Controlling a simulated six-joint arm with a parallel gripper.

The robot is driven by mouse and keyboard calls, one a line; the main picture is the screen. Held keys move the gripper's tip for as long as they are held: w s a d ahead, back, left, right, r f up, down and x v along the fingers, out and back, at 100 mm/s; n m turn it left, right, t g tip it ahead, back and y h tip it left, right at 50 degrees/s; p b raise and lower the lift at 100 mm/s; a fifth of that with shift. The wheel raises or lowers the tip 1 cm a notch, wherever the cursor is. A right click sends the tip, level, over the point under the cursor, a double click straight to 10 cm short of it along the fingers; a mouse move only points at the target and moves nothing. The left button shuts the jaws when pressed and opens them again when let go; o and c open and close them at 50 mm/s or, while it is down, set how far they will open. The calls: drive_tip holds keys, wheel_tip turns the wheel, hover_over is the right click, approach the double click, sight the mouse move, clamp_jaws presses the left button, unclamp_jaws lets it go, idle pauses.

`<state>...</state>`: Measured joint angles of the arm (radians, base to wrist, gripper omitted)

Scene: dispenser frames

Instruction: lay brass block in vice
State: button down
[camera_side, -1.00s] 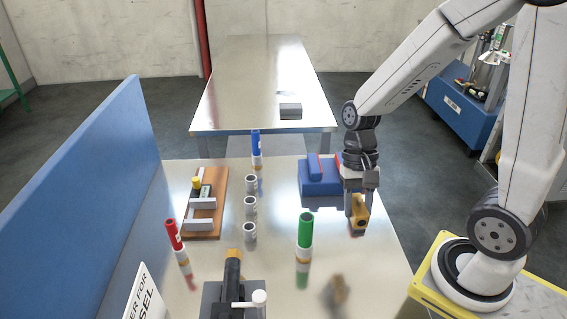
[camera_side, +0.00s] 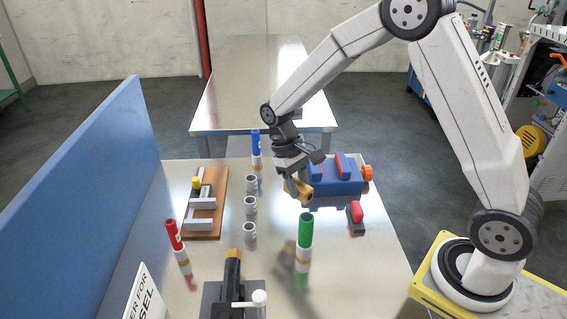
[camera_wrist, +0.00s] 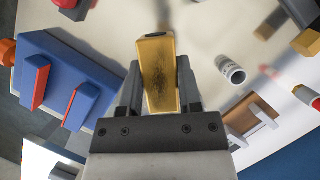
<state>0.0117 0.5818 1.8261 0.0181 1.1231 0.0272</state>
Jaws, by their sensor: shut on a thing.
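My gripper (camera_side: 296,178) is shut on the brass block (camera_side: 299,191) and holds it tilted above the table. In the wrist view the brass block (camera_wrist: 159,75) stands between the two dark fingers (camera_wrist: 158,95), its far end reaching past them. The blue vice (camera_side: 335,182) is just right of the gripper in the side view, with red strips on its two jaws and an orange knob on its right end. In the wrist view the vice (camera_wrist: 62,85) is at the left, with an open gap between the jaws. The block is apart from the vice.
A green-topped cylinder (camera_side: 305,232) stands in front of the gripper. Several grey cups (camera_side: 250,206) stand left, beside a brown board with white brackets (camera_side: 207,205). A red-and-dark object (camera_side: 356,217) lies in front of the vice. A blue wall (camera_side: 90,200) bounds the left.

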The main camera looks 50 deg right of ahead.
drive_tip(key=shift+w+a+f+n, duration=0.15)
drive_tip(key=shift+w+n, duration=0.15)
drive_tip(key=shift+w, duration=0.2)
drive_tip(key=shift+s+r, duration=0.2)
drive_tip(key=shift+s, duration=0.2)
drive_tip(key=s+r+m+t+y, duration=0.1)
drive_tip(key=s+r+m+y, duration=0.2)
drive_tip(key=s+m, duration=0.6)
drive_tip(key=shift+s, duration=3.35)
drive_tip(key=shift+w+d, duration=0.15)
drive_tip(key=shift+d, duration=0.05)
